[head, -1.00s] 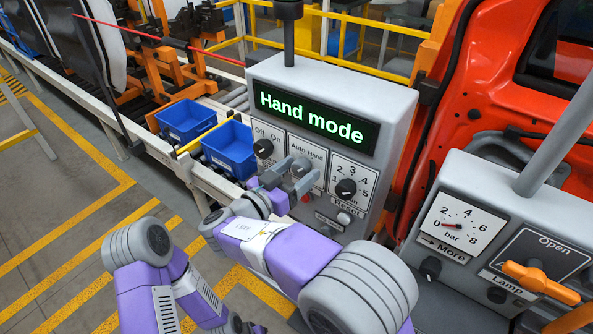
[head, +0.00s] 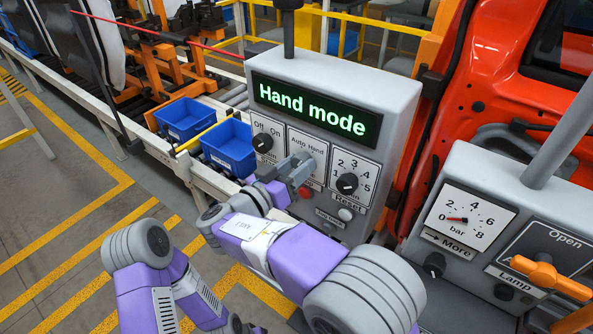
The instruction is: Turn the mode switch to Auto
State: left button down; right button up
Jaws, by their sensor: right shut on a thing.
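The control box has a plate marked Auto and Hand (head: 309,146), with Auto on the left. The mode switch on this plate is mostly hidden by my right gripper (head: 291,171), which is shut on it. The switch's exact angle cannot be made out. The display (head: 312,107) above reads "Hand mode" in green letters. My left arm shows at the lower left, but its jaws are not in view.
An Off/On knob (head: 263,142) is left of the plate. A numbered selector (head: 347,183) and Reset button (head: 345,214) are to the right; a red button (head: 305,192) is below. A second panel with a bar gauge (head: 464,219) and orange handle (head: 545,277) stands at right.

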jog(key=shift+s+d+r+n+t+y+b, duration=0.15)
jog(key=shift+n+t+b, duration=0.3)
jog(key=shift+n, duration=3.05)
jog(key=shift+w+a+f+n+t+y+b, duration=0.2)
jog(key=shift+n+b, duration=0.35)
jog(key=shift+n, duration=3.25)
jog(key=o, duration=1.1)
jog(key=shift+s, duration=0.2)
jog(key=shift+c, duration=0.2)
jog(key=v, duration=0.7)
jog(key=shift+s+b, duration=0.25)
jog(key=shift+b, duration=0.1)
